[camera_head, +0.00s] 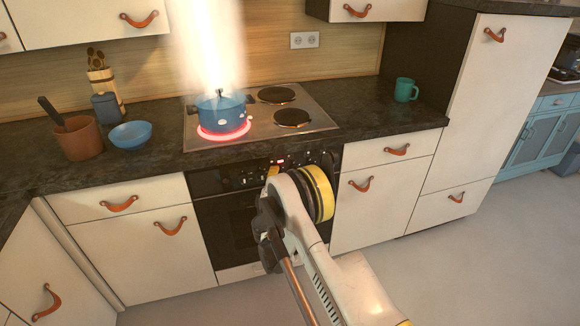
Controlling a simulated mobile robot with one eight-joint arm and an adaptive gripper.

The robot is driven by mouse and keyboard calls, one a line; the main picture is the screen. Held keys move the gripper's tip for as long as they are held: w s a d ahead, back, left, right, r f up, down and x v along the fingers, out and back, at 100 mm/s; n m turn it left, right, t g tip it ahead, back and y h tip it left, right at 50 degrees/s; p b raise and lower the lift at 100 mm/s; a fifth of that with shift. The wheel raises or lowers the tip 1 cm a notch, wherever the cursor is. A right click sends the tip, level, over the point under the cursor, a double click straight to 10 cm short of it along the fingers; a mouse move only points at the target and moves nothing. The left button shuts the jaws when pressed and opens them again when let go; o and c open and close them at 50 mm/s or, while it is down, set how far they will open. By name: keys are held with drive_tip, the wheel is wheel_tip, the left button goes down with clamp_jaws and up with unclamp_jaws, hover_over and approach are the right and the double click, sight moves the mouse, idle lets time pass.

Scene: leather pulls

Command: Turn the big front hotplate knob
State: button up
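The hob (262,143) is set in the dark counter. Its front left hotplate (224,135) glows red under a blue pot (222,113), with a bright column of light or steam above. The oven's dark control panel (225,179) runs below the counter edge, with a small red-lit display (280,161). The knobs are small and dark, and my arm covers part of the panel, so I cannot single out the big front hotplate's knob. My gripper (258,175) is at the panel, with yellow parts showing beside my arm. Its fingertips and any contact are unclear.
A terracotta pot (79,138), blue bowl (130,135) and blue jar (106,107) stand on the left counter. A teal mug (405,90) stands at the right. Drawers with leather pulls flank the oven (228,222). Floor (450,260) at the right is clear.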

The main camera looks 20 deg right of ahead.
drive_tip(key=m, duration=0.1)
drive_tip(key=m+g, duration=0.1)
drive_tip(key=m, duration=0.1)
drive_tip(key=shift+d+r+y, duration=0.1)
drive_tip(key=shift+r+y, duration=0.2)
drive_tip(key=shift+r, duration=0.05)
drive_tip(key=m, duration=0.1)
drive_tip(key=m+g+y, duration=0.1)
drive_tip(key=m, duration=0.2)
drive_tip(key=shift+d+r+g+y, duration=0.15)
drive_tip(key=shift+r+g+y, duration=0.1)
drive_tip(key=shift+g+y, duration=0.05)
drive_tip(key=m, duration=0.1)
drive_tip(key=m+y, duration=0.2)
drive_tip(key=shift+d+r+m+g, duration=0.15)
drive_tip(key=shift+d+m+g, duration=0.15)
drive_tip(key=shift+m, duration=0.1)
drive_tip(key=m+y, duration=0.2)
drive_tip(key=m, duration=0.1)
drive_tip(key=shift+d, duration=0.25)
drive_tip(key=s+a+r+g+y+p, duration=0.1)
drive_tip(key=s+a+r+g+p, duration=0.1)
drive_tip(key=s+r, duration=1.8)
drive_tip(key=shift+s+a+r+g+p, duration=0.3)
drive_tip(key=shift+s+g, duration=0.4)
drive_tip(key=shift+s, duration=1)
